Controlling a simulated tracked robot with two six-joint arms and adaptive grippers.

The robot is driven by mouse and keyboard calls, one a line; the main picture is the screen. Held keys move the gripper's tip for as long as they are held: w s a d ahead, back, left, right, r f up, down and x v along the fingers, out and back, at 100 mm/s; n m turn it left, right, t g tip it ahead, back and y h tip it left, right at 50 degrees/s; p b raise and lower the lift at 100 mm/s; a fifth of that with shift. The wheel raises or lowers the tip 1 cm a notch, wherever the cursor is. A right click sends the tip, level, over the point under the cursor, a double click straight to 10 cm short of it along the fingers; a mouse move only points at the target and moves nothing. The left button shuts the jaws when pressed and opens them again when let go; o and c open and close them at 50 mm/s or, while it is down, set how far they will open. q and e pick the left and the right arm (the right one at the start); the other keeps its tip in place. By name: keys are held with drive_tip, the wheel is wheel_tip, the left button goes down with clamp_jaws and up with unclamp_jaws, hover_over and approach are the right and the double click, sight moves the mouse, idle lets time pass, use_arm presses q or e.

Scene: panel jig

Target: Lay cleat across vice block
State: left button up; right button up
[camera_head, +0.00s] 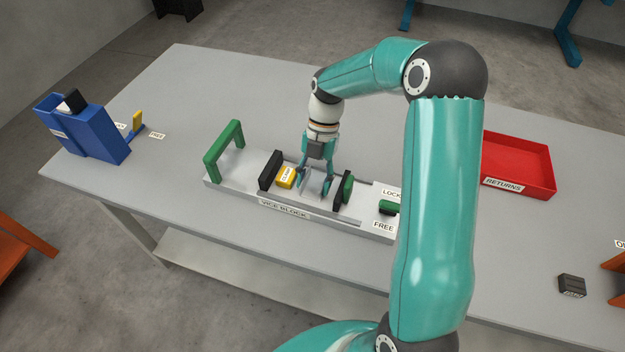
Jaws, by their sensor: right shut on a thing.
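The long pale vice block (215,182) lies on the bench, with a black jaw (268,171) to the left and another black jaw (342,191) to the right. A yellow piece with a white label (287,177) sits between the jaws, beside the left one; its label is too small to read. My right gripper (314,187) points down between the jaws, just right of the yellow piece. It is shut on a small grey piece, seemingly the cleat, mostly hidden by the fingers. Whether this piece touches the block is unclear. My left gripper is out of view.
A green arch (223,150) stands on the block's left end and a green lever (389,207) near the LOCK and FREE labels. A blue bin (95,135) is at left, a red RETURNS tray (520,165) at right, and a dark block (571,286) at lower right. The bench behind is clear.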

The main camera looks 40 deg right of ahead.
drive_tip(key=o, duration=0.9)
drive_tip(key=v, duration=1.2)
drive_tip(key=shift+r, duration=0.1)
